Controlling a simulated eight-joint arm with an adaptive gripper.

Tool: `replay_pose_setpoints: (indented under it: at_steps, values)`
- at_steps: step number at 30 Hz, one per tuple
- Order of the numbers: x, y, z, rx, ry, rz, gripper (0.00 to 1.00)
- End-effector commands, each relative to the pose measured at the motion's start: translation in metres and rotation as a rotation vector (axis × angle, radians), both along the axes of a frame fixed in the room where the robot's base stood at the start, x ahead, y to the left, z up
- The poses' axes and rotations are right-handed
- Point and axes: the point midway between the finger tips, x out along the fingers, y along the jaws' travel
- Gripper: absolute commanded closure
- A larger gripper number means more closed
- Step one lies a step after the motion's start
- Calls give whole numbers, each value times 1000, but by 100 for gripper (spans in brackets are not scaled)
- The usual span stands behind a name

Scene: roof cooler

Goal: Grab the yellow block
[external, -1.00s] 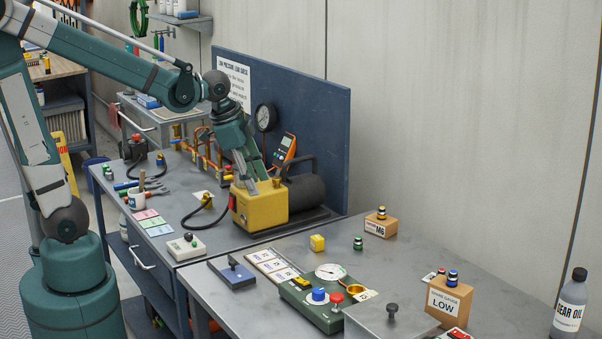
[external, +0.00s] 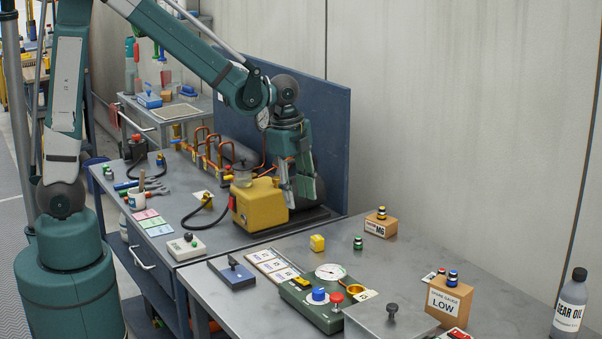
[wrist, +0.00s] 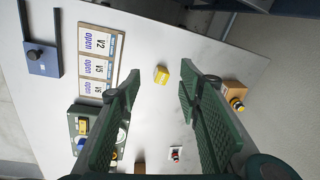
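Bare tabletop surrounds the block.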

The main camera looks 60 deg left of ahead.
Motion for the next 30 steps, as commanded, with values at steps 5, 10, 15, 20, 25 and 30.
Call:
replay_pose_setpoints:
  at_steps: [5, 10, 15, 20, 25, 30]
  values:
    - [13, -18, -10, 19, 34, -104, 65]
    - [23, -35, -23, 36, 67, -200, 65]
    - [29, -49, -37, 48, 96, -289, 65]
    - [33, -57, -46, 55, 114, -340, 65]
    - [33, -60, -51, 58, 121, -361, 65]
    - [33, -60, -51, 58, 121, -362, 65]
